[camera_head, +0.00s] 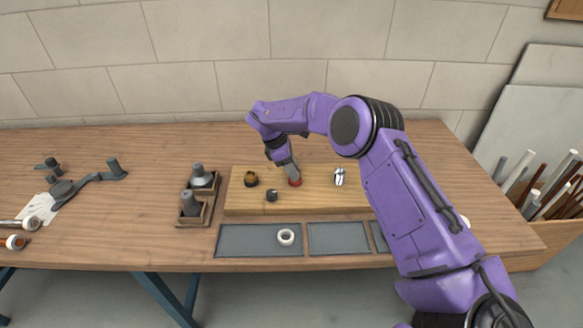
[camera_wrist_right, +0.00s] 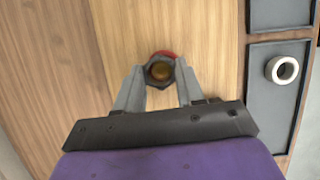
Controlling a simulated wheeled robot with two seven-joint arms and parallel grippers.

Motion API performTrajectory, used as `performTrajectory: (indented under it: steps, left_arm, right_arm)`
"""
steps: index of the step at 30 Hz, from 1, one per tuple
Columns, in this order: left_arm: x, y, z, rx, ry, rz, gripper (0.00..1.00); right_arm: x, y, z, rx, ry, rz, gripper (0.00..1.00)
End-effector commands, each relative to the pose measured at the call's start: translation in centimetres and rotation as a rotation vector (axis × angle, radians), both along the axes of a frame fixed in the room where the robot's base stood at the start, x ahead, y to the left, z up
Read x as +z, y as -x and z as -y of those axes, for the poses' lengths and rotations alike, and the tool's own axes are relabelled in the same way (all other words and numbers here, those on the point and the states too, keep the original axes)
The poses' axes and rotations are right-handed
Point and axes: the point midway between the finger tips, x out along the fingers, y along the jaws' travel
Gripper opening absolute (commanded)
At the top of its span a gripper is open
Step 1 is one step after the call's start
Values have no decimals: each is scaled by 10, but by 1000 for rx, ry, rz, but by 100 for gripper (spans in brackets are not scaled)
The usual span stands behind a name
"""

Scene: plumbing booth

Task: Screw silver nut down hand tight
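My right gripper (camera_head: 292,176) reaches down from above to the wooden board, at a fitting with a red ring (camera_head: 296,183). In the right wrist view, the two fingertips (camera_wrist_right: 160,75) stand on either side of a grey hex nut (camera_wrist_right: 149,78) and appear to touch its sides. A brass-coloured round part (camera_wrist_right: 160,71) shows inside the nut, and the red ring (camera_wrist_right: 168,54) shows at its edge. In the head view the fingers mostly hide this nut. Another shiny silver piece (camera_head: 339,177) stands on the board to the right. My left gripper is not in view.
The wooden board (camera_head: 240,205) also holds a brass fitting (camera_head: 250,178) and a small dark fitting (camera_head: 271,196). Grey trays (camera_head: 240,240) lie in front, one with a white ring (camera_head: 286,237). Holders with grey parts (camera_head: 190,206) stand left. Pipes fill a bin (camera_head: 550,190) at right.

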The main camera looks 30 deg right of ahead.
Motion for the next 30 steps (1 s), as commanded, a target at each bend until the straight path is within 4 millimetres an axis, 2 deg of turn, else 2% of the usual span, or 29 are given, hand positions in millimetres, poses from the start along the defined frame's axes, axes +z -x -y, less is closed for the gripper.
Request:
performTrajectory:
  steps: [30]
  left_arm:
    - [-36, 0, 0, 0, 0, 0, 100]
  right_arm:
    - [-4, -2, 2, -341, 0, 0, 7]
